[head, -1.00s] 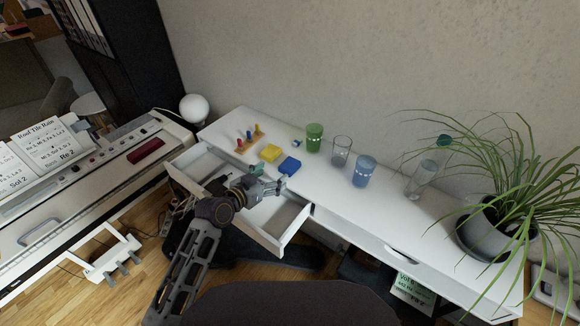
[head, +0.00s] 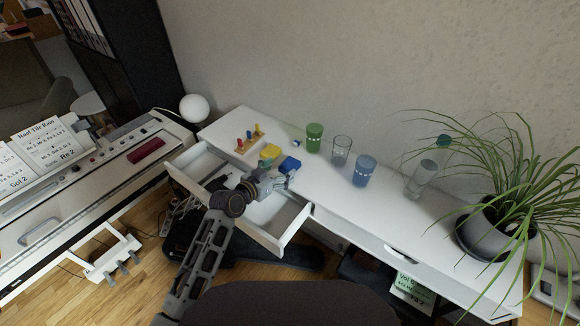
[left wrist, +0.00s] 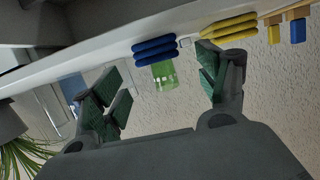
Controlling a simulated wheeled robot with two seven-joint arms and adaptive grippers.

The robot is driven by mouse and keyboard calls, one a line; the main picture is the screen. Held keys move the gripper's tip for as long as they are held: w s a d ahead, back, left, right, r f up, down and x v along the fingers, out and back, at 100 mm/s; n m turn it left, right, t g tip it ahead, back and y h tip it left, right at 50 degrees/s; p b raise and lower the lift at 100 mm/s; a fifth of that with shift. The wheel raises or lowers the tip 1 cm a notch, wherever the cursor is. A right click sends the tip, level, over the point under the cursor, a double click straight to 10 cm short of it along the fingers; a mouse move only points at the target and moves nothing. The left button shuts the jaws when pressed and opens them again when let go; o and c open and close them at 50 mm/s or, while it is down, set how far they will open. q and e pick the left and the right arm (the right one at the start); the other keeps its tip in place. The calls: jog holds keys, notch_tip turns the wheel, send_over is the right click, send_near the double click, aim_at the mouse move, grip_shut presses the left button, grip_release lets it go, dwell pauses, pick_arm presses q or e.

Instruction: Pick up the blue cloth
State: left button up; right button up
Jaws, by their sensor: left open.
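The blue cloth (head: 291,163) lies folded on the white desk, near its front edge and just right of the yellow cloth (head: 270,152). My left gripper (head: 278,173) is open and empty, in front of the cloth and above the open drawer. In the left wrist view, which is upside down, the blue cloth (left wrist: 154,49) shows as a folded stack ahead, between the spread fingers (left wrist: 162,90). The yellow cloth (left wrist: 229,28) shows there behind one finger. The gripper covers part of the blue cloth's near side in the head view. My right gripper is not in view.
The open drawer (head: 282,241) juts out under my left arm. A peg toy (head: 250,141) stands left of the cloths. A green glass (head: 314,138), a clear glass (head: 341,150) and a blue glass (head: 364,171) stand to the right, then a bottle (head: 421,178) and a potted plant (head: 490,232).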

aim_at(287, 167)
pick_arm(q)
jog(key=shift+w+d+f, duration=0.1)
jog(key=shift+w+d, duration=0.2)
jog(key=shift+w, duration=0.15)
jog(key=shift+w+d+f, duration=0.1)
jog(key=shift+w+d, duration=0.15)
jog(key=shift+w, duration=0.05)
jog(key=shift+w+d+f, duration=0.2)
jog(key=shift+w+d, duration=0.2)
jog(key=shift+w, duration=0.15)
jog(key=shift+w+d+f, duration=0.1)
jog(key=shift+w+d, duration=0.05)
jog(key=shift+w, duration=0.1)
jog(key=shift+w+d+f, duration=0.15)
jog(key=shift+w+d, duration=0.1)
jog(key=shift+w, duration=0.05)
jog(key=shift+c, duration=0.8)
jog(key=c, duration=0.5)
jog(key=shift+c, duration=1.4)
jog(key=shift+r, duration=0.75)
notch_tip(287, 167, up, 7)
jog(key=shift+f+p, duration=0.1)
jog(key=shift+p, duration=0.3)
jog(key=shift+r, duration=0.85)
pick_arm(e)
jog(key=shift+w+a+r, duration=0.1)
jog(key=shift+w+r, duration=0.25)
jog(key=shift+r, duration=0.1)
